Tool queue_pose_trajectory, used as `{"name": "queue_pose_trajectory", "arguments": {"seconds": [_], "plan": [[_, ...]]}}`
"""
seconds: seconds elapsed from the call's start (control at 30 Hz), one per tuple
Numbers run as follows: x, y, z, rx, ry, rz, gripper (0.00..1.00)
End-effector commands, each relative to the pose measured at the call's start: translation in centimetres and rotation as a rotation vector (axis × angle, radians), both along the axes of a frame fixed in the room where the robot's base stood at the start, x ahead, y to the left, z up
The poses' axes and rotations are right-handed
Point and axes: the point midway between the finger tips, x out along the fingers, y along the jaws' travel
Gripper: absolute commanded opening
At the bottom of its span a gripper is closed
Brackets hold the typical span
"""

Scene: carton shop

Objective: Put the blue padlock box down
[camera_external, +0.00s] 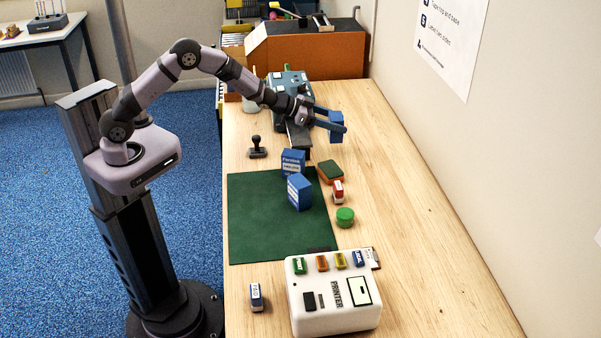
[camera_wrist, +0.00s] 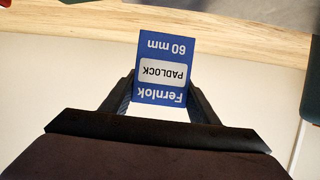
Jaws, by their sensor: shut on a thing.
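A blue padlock box (camera_external: 337,131) is held in my gripper (camera_external: 334,121) above the wooden bench, to the right of a grey-blue machine. In the wrist view the blue padlock box (camera_wrist: 166,48) sits between the two dark fingers of my gripper (camera_wrist: 161,85). Its label appears upside down and reads "Fernlok PADLOCK 60 mm". The box looks clear of the bench in the external view.
The grey-blue machine (camera_external: 290,87) stands beside my gripper. A black stamp (camera_external: 257,150), an orange-and-green pad (camera_external: 330,172), a red stamp (camera_external: 338,192) and a green round tin (camera_external: 345,217) surround the mat. A white printer (camera_external: 335,310) is in front. The bench's right side is clear.

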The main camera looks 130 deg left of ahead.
Motion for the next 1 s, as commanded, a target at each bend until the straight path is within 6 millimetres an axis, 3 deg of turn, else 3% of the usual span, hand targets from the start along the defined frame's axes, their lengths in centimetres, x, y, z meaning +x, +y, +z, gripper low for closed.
{"name": "queue_pose_trajectory", "arguments": {"seconds": [0.2,0.63,0.87,1.0], "plan": [[0.0,0.0,2.7,0.003,-0.002,0.000,0.25],[0.9,-0.7,3.3,0.002,-0.001,-0.017,0.25],[5.5,-4.4,3.7,0.003,-0.002,-0.102,0.25],[9.8,-8.6,4.8,0.004,-0.002,-0.189,0.25]]}}
